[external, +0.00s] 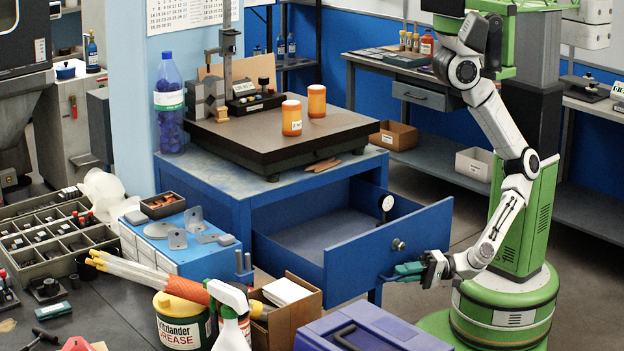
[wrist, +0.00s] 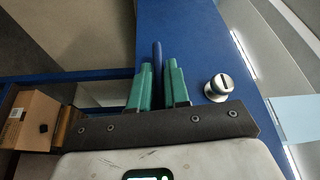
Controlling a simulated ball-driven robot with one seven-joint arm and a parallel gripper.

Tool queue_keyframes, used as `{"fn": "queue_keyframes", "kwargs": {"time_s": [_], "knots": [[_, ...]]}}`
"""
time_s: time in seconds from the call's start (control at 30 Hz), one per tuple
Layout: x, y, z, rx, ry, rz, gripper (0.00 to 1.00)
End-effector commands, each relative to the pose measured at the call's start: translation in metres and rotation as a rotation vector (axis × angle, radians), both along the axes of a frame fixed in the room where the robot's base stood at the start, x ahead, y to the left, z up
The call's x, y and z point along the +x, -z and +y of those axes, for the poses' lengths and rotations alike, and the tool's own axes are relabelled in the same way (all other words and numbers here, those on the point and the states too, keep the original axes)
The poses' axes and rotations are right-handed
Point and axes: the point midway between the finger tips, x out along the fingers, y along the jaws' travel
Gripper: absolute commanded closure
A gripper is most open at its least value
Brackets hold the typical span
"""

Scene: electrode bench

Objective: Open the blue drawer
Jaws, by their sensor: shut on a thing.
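The blue drawer (external: 350,262) under the blue bench is pulled well out, and its grey inside shows. A round metal knob (external: 398,244) sits on its front; it also shows in the wrist view (wrist: 218,87), right of my fingers. My gripper (external: 402,270) is at the drawer front, below the knob. In the wrist view its teal fingers (wrist: 158,85) are shut around a slim blue bar (wrist: 157,55), which looks like the drawer's handle. The bar's join to the drawer front is hard to make out.
A dial gauge (external: 387,203) stands in the drawer. Two orange jars (external: 291,118) stand on the dark plate (external: 230,138) on the bench. A purple toolbox (external: 370,330), an open carton (external: 290,312) and a spray bottle (external: 232,325) crowd the front. Bare floor (external: 455,180) lies behind the drawer's right end.

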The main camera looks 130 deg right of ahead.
Motion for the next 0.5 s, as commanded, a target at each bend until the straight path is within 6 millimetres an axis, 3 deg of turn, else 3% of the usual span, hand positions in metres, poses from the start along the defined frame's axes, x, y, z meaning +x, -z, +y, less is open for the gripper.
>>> {"fn": "queue_keyframes", "kwargs": {"time_s": [0.3, 0.33, 0.5], "knots": [[-0.0008, 0.0017, 0.0015, 0.002, -0.002, 0.004, 1.0], [-0.0008, 0.0017, 0.0015, 0.002, -0.002, 0.004, 0.83], [-0.0006, 0.0012, 0.001, 0.001, -0.001, 0.003, 0.67]]}}
